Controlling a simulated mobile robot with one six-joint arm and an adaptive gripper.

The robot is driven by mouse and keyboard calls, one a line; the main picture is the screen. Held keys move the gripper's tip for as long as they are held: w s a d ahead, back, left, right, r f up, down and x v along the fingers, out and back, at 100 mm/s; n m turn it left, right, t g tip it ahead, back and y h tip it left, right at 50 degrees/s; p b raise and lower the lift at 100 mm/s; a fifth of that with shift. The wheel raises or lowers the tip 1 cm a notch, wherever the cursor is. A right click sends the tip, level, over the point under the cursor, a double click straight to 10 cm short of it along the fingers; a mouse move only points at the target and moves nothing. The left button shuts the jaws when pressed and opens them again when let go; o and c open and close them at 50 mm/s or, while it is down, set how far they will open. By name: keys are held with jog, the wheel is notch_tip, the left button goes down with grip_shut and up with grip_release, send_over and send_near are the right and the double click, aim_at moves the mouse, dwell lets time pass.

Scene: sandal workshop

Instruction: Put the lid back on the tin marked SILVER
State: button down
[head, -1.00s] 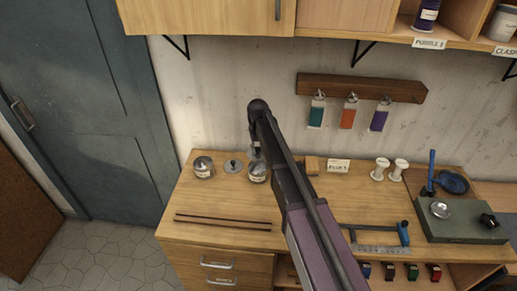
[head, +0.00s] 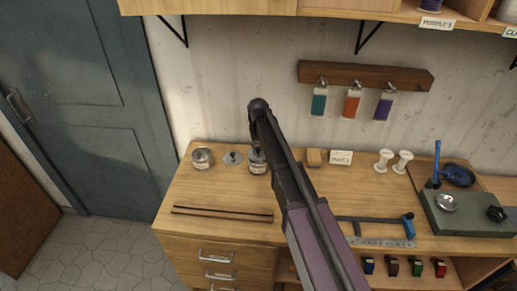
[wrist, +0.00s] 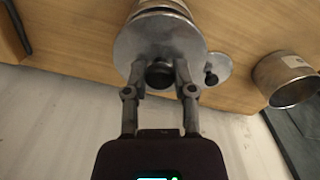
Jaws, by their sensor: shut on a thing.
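My gripper (wrist: 160,72) is shut on the black knob of a round grey metal lid (wrist: 135,46) in the wrist view. The lid is over the mouth of a metal tin (wrist: 163,6); I cannot tell whether it rests on the rim or hovers just above. In the head view this tin (head: 258,168) stands on the bench under my gripper (head: 256,144), partly hidden by my arm. Its pale label is too small to read. A second lid (head: 233,158) lies on the bench to its left. An open tin (head: 203,160) stands farther left, also seen in the wrist view (wrist: 287,82).
Two thin rods (head: 222,214) lie near the bench's front left. A wooden block (head: 314,158), a small sign (head: 341,158) and white spools (head: 384,161) stand to the right. The bench's left end is mostly clear.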

jog(key=shift+f+b, duration=0.6)
jog(key=shift+f, duration=0.25)
jog(key=shift+f, duration=0.15)
dwell(1.8)
dwell(0.4)
jog(key=shift+c, duration=1.8)
grip_release()
jog(key=o, duration=0.4)
jog(key=shift+c, duration=0.2)
jog(key=shift+r+p, duration=3.4)
jog(key=shift+r, duration=0.15)
